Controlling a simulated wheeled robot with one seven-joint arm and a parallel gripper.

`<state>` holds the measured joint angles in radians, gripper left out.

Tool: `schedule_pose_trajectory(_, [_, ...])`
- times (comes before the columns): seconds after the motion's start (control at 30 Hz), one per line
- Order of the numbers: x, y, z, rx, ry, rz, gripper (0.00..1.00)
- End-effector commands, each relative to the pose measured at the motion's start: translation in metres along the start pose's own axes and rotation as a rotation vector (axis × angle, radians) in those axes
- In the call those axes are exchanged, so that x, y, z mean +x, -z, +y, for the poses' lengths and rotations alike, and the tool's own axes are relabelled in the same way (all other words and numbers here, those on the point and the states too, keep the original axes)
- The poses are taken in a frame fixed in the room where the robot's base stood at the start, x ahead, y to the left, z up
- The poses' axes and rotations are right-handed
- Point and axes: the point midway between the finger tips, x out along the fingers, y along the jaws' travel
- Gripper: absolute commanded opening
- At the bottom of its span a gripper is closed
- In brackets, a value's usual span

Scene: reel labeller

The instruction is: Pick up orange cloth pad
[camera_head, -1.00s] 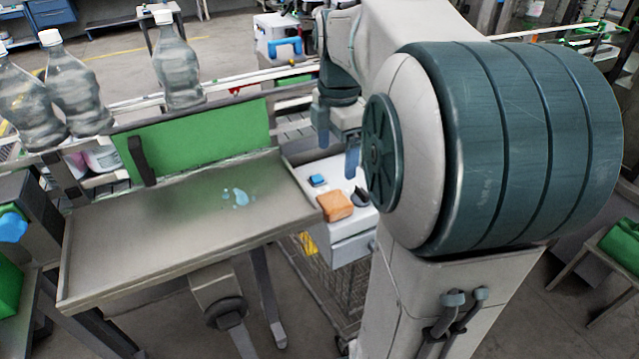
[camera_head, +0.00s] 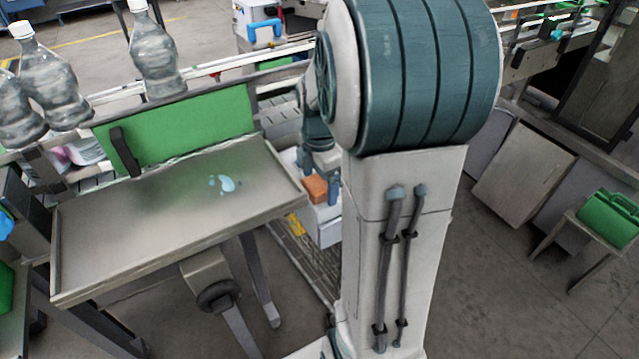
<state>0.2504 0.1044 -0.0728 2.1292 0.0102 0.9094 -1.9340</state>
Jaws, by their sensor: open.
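The orange cloth pad (camera_head: 316,188) lies on top of a white cabinet, just right of the metal table. It is a small block shape, partly hidden by my gripper. My gripper (camera_head: 319,178) is open, with one blue finger left of the pad and the other at its right edge in this view. The arm hides part of the gripper. I cannot tell how high the fingers are above the pad or whether they touch it.
A metal table (camera_head: 140,240) with a green back panel (camera_head: 180,130) and a pale blue wet patch (camera_head: 226,184) stands left of the cabinet (camera_head: 328,232). Large clear bottles (camera_head: 157,58) stand behind. A green case (camera_head: 610,215) rests on a stool at right.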

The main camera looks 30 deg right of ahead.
Motion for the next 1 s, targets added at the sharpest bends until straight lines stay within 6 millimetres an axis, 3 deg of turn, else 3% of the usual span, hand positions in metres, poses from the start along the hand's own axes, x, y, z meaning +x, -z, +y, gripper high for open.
schedule_pose_trajectory(0.3, [0.007,0.000,0.000,0.000,-0.002,-0.001,0.85])
schedule_pose_trajectory(0.5, [0.007,0.000,0.000,-0.001,-0.002,-0.001,0.37])
schedule_pose_trajectory(0.83, [0.006,0.000,0.000,-0.001,-0.002,-0.001,0.37])
schedule_pose_trajectory(1.0, [-0.005,0.000,0.001,-0.001,-0.004,-0.002,0.37])
